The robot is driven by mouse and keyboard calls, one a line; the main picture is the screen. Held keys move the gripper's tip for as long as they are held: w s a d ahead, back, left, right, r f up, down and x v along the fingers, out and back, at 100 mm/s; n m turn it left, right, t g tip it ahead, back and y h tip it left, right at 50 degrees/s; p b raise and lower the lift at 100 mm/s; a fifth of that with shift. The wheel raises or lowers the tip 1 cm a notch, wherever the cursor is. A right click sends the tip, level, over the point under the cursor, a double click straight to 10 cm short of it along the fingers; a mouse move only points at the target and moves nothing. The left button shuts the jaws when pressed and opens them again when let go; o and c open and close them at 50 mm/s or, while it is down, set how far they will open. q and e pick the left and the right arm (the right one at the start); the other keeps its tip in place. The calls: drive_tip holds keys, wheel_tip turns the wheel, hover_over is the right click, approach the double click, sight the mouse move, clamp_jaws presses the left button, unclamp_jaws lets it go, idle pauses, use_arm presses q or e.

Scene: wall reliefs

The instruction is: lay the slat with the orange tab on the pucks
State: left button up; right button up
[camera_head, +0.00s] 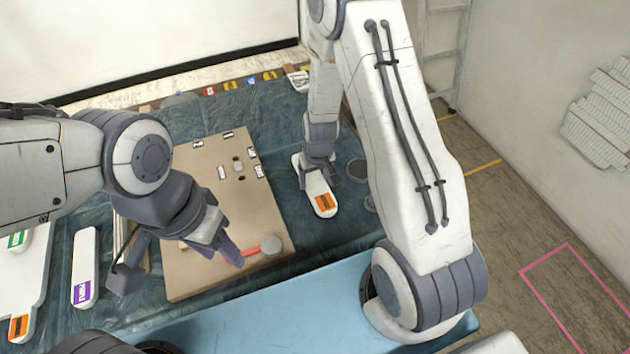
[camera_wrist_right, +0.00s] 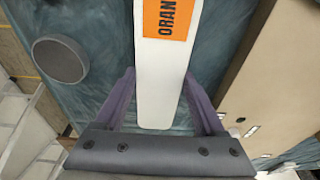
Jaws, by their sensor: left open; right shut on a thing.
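The white slat with the orange tab (camera_head: 311,186) is in my right gripper (camera_head: 320,172). The jaws are shut on it, and the slat also shows between the fingers in the right wrist view (camera_wrist_right: 166,80), its tab lettered "ORAN". Whether it touches the dark cloth below I cannot tell. A grey puck (camera_head: 271,246) stands on the tan board's near right part, beside a red piece (camera_head: 250,251). Dark round pucks (camera_head: 357,170) lie right of the slat, partly behind my arm; one shows in the right wrist view (camera_wrist_right: 60,60). My left gripper (camera_head: 232,255) is open over the board, close to the red piece.
The tan board (camera_head: 200,275) bears small black-and-white markers at its far end. At left lie a white slat with a purple tab (camera_head: 83,265), a green tab (camera_head: 17,240) and another orange tab (camera_head: 18,327) on white pieces. Free cloth lies right of the board.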

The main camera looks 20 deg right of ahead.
drive_tip(key=shift+f+b, duration=0.55)
drive_tip(key=shift+f, duration=0.1)
